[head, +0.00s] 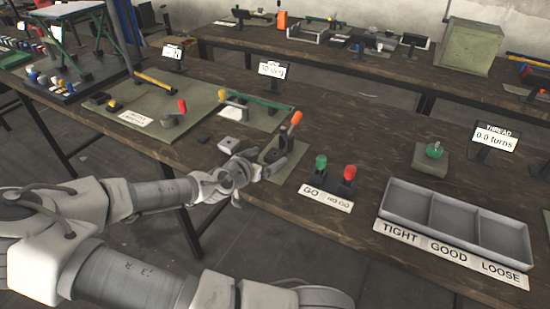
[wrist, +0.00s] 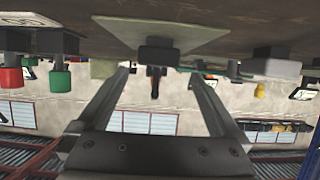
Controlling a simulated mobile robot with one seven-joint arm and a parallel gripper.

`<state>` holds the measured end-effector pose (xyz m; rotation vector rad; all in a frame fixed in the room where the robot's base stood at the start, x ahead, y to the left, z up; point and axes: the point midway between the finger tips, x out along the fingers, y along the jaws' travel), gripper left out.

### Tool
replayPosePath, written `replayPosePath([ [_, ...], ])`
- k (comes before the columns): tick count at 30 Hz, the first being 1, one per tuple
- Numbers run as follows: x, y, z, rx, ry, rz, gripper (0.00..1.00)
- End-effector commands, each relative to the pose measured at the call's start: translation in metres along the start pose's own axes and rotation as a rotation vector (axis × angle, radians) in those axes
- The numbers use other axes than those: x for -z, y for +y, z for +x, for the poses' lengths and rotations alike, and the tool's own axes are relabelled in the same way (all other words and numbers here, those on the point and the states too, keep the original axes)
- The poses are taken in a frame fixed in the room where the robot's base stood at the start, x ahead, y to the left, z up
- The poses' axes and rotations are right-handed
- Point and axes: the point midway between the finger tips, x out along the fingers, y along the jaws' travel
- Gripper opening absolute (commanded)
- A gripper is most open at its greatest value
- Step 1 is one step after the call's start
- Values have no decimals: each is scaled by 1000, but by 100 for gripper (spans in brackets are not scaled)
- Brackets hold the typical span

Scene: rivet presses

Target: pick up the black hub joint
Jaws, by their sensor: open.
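My gripper (head: 262,167) is open, beside the near edge of a small green mat (head: 291,175) on the dark wooden table. A dark block-shaped fixture with an orange-handled lever (head: 296,118) stands on that mat. In the wrist view, which is upside down, the open fingers (wrist: 160,74) reach toward a black block (wrist: 158,53) on the mat, with the orange lever behind it. Nothing is seen held between the fingers. I cannot tell surely whether this black block is the hub joint; my wrist hides part of the fixture in the head view.
A pale grey block (head: 233,143) lies left of the fixture. Green (head: 321,162) and red (head: 349,172) knobs stand to its right, behind a GO/NO GO label. A grey three-part tray (head: 396,205) is further right.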

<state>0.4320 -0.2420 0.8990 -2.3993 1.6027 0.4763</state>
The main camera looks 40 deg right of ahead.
Motion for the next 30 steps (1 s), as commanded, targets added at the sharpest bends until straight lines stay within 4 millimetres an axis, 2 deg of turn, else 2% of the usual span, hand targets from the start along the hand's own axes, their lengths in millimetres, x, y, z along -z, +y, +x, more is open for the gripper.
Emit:
replayPosePath([
  [5,-1,2,12,-3,-1,1,100],
  [15,-2,4,49,-2,-1,0,100],
  [24,-2,4,52,0,-1,-1,100],
  [26,-2,4,52,0,-1,-1,91],
  [30,-2,4,52,-1,-1,-1,66],
])
